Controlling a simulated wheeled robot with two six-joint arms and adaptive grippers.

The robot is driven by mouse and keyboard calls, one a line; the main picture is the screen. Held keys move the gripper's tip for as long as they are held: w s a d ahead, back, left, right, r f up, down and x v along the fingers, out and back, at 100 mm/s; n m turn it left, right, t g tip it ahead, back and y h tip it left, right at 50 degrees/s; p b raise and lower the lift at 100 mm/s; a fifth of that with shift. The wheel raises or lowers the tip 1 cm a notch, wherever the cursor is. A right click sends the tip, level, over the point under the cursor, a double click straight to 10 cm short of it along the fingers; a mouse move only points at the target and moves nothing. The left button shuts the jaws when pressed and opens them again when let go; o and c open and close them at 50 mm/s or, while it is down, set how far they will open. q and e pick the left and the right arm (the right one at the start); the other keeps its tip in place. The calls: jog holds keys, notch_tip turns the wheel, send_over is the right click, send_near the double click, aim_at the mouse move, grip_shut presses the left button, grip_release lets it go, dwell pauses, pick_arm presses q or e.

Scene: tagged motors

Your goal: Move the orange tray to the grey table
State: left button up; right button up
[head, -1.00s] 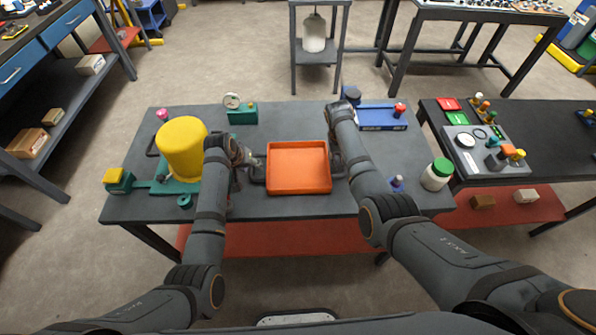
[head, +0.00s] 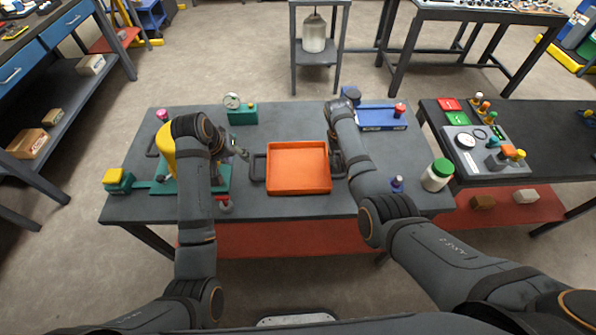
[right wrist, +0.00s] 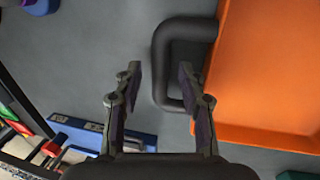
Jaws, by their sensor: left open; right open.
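The orange tray (head: 298,188) lies flat and empty on the middle of the dark grey table (head: 275,207). It has a black handle on each side; the left handle (head: 256,168) is in plain sight. My left gripper (head: 240,150) is open and empty, a little left of that handle and apart from it. My right gripper (head: 338,160) is at the tray's right side, partly hidden by my own arm. In the right wrist view, its open fingers (right wrist: 160,82) are on either side of the right handle's bar (right wrist: 162,62), beside the orange tray wall (right wrist: 208,90).
A yellow cylinder (head: 167,145) on a teal base is partly behind my left arm. A gauge block (head: 242,115), blue box (head: 383,120) and green-lidded jar (head: 437,175) stand around the tray. A darker table (head: 560,165) with parts stands at right.

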jog(key=v, duration=1.1)
